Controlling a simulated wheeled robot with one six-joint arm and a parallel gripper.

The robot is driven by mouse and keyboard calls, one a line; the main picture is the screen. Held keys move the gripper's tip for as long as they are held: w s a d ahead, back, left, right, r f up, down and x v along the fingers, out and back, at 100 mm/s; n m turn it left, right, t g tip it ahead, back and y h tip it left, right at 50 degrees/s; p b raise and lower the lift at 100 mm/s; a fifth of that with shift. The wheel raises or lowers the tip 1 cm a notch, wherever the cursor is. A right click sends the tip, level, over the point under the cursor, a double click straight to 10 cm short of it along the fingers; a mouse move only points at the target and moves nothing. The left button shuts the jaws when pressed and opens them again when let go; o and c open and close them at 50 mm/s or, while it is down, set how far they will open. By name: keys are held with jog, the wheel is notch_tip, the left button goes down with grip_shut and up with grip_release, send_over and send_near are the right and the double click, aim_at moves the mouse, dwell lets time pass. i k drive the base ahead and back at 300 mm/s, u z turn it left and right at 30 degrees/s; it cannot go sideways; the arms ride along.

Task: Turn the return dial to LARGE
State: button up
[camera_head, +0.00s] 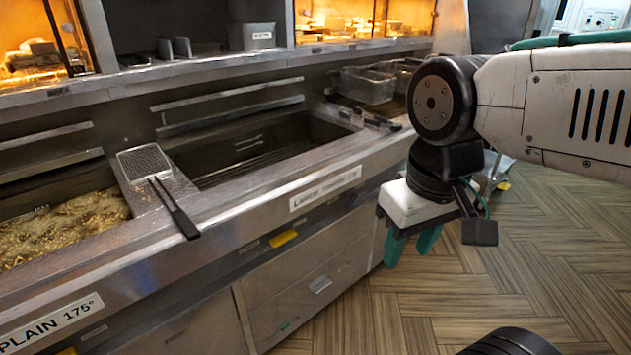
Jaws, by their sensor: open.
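My gripper (409,258) hangs from my arm at centre right, its teal fingers pointing down and spread apart with nothing between them. It is in front of the fryer counter's right part, over the wood floor in the picture. I cannot make out a return dial. A yellow handle-like part (283,238) is on the fryer front, below and left of a white label (325,187) whose small print seems to begin with LARGE. The gripper is well to the right of that yellow part and apart from it. My gripper and arm hide part of the counter's right end.
The steel counter holds a dark open vat (262,148) and a left vat of bubbling oil (62,228) with a PLAIN 175° label (52,324). A strainer's black handle (176,210) sticks out over the front edge. Wire baskets (367,84) stand farther back. Floor in front is clear.

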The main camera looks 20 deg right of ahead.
aim_at(350, 202)
jog(key=k, duration=0.55)
jog(key=z, duration=0.35)
jog(key=i, duration=1.4)
jog(key=u, duration=0.3)
